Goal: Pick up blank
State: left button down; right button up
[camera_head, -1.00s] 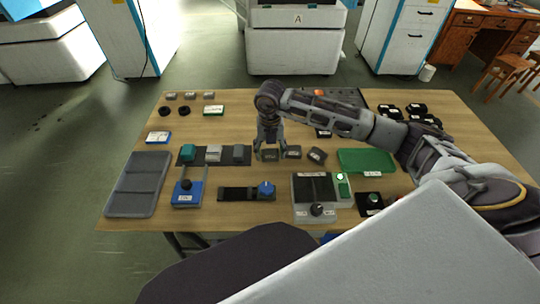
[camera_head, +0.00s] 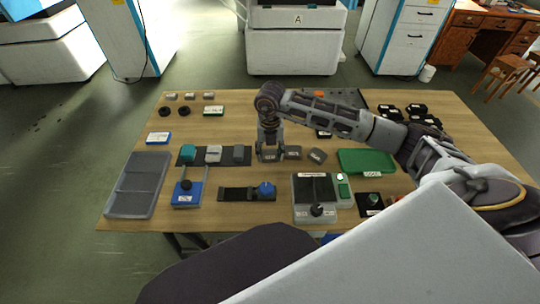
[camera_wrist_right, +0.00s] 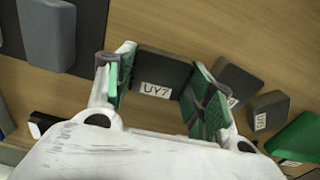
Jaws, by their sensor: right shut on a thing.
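The blank labelled UY7 (camera_wrist_right: 158,78) is a dark grey block between the green-padded fingers of my right gripper (camera_wrist_right: 160,92) in the right wrist view. Both fingers sit against its sides. In the head view my right gripper (camera_head: 269,153) points down at the table and hides most of this block. Two more dark grey blanks lie to its right, a near one (camera_head: 293,152) and a tilted one (camera_head: 317,155). They also show in the wrist view, the near one (camera_wrist_right: 238,78) partly behind a finger and the far one (camera_wrist_right: 269,110) clear. My left gripper is not in view.
A dark strip with a teal block (camera_head: 188,153) and grey blocks (camera_head: 213,154) lies to the left. A green tray (camera_head: 365,160) lies to the right.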

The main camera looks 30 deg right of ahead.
aim_at(270, 153)
jog(key=shift+r, duration=0.15)
